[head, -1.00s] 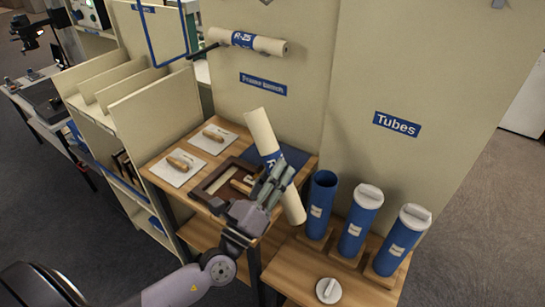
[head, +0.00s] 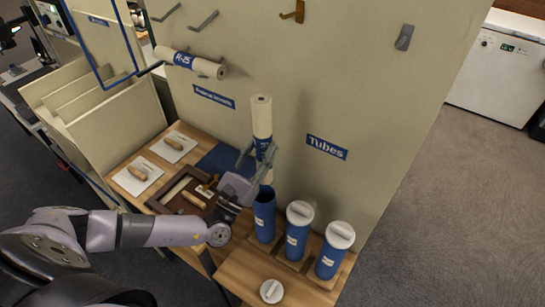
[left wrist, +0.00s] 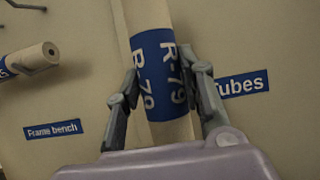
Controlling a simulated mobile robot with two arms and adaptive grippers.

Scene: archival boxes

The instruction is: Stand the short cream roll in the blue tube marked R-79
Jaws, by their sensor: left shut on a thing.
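My left gripper (head: 259,155) is shut on the cream roll (head: 262,115), around its blue band. The band reads R-79 in the left wrist view, where the roll (left wrist: 147,15) stands between the two fingers (left wrist: 166,80). The roll is nearly upright. Its lower end is at the mouth of the open blue tube (head: 264,219) in the head view; I cannot tell whether it is above the rim or just inside. The tube's small label is too small to read. My right gripper is not in view.
Two capped blue tubes (head: 297,237) and (head: 331,255) stand to the right. A loose white cap (head: 271,291) lies on the wooden bench in front. Another roll (head: 190,62) marked R-25 rests on wall hooks. A brown frame (head: 182,192) lies left of the tubes.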

